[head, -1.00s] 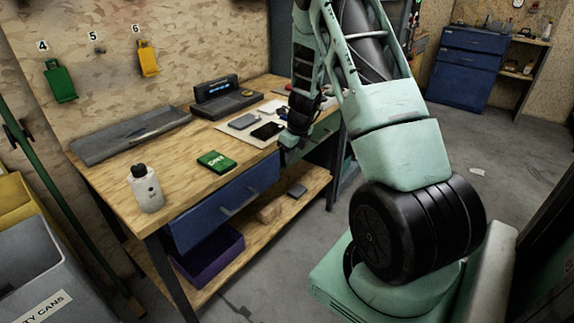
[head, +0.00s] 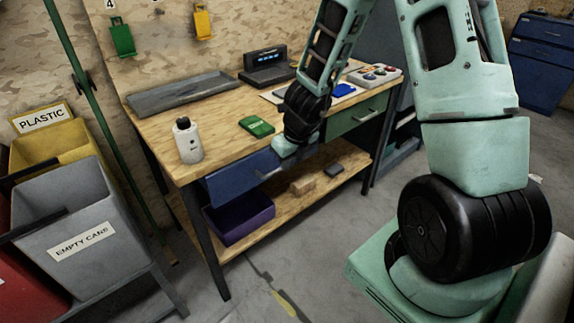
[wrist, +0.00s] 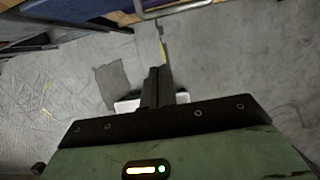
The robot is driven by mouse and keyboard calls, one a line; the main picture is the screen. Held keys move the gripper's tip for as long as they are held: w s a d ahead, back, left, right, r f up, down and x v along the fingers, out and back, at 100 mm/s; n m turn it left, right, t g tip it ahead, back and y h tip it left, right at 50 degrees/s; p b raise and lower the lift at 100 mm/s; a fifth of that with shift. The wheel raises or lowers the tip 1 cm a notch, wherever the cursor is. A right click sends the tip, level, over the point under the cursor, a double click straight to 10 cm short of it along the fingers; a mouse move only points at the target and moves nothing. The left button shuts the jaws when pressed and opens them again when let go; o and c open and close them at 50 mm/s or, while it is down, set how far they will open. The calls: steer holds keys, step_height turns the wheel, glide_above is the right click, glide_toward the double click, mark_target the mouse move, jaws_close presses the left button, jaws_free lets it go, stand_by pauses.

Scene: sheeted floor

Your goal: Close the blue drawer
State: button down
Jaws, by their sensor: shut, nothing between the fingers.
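The blue drawer (head: 238,180) is under the left part of the wooden workbench, its front facing the room. I cannot tell how far it stands out. My gripper (head: 291,148) is by the drawer's right end in the head view and covers part of it; its fingertips are hidden there. In the wrist view my gripper (wrist: 153,72) has its fingers together and empty, over the grey floor. The metal drawer handle (wrist: 174,11) is at the top of that view, apart from the fingers, with a strip of the blue drawer (wrist: 90,13) to the left.
The workbench (head: 222,128) carries a white bottle (head: 187,141), a green box (head: 257,126) and a grey tray (head: 180,93). A green drawer (head: 352,115) is at right. A purple bin (head: 240,220) sits on the lower shelf.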

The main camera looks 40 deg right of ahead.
mark_target(269, 174)
steer(key=shift+w+a+f, duration=0.1)
steer(key=shift+w+f, duration=0.95)
steer(key=shift+f, duration=0.3)
steer(key=shift+w+d+f, duration=0.1)
steer(key=shift+w+f, duration=0.9)
steer(key=shift+f, duration=0.35)
steer(key=shift+w+a+f, duration=0.1)
steer(key=shift+w+f, duration=0.95)
steer(key=shift+f, duration=0.3)
steer(key=shift+w+r+p, duration=0.1)
steer(key=shift+w+p, duration=0.25)
steer(key=shift+w, duration=0.9)
